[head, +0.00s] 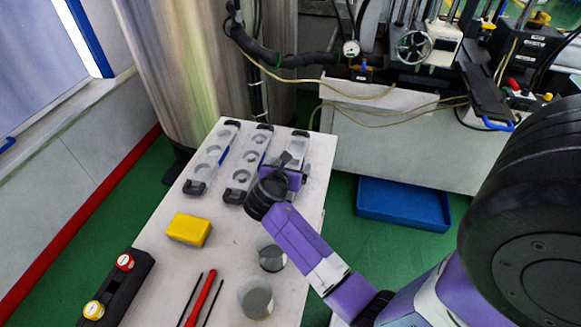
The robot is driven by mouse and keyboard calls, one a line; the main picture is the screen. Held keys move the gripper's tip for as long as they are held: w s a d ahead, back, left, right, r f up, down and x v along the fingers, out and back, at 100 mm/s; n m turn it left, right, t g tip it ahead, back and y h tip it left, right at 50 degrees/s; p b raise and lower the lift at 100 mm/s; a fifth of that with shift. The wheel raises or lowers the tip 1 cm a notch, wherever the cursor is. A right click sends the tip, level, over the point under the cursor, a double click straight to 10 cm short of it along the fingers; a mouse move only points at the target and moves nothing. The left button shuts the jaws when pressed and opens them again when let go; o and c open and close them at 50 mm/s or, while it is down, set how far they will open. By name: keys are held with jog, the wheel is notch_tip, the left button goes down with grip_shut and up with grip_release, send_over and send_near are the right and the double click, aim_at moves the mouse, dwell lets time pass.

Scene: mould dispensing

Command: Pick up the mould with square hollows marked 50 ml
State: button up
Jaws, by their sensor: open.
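Three grey moulds with black ends lie side by side at the far end of the white table. The left mould (211,160) and the middle mould (248,160) show rows of hollows that look rounded. The right mould (298,146) is partly hidden behind my gripper, so its hollow shape cannot be told. No volume marking is legible on any of them. My gripper (293,166) is open, over or just in front of the right mould. I cannot tell whether it touches the mould.
The white table (165,265) also holds a yellow block (189,230), two round clear containers (256,299) (272,258), a red tool (204,299) between thin dark rods, and a black holder (118,290) with red and yellow knobs. A blue tray (403,204) lies on the green floor.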

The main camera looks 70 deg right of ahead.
grip_shut()
jog(key=shift+r, duration=0.15)
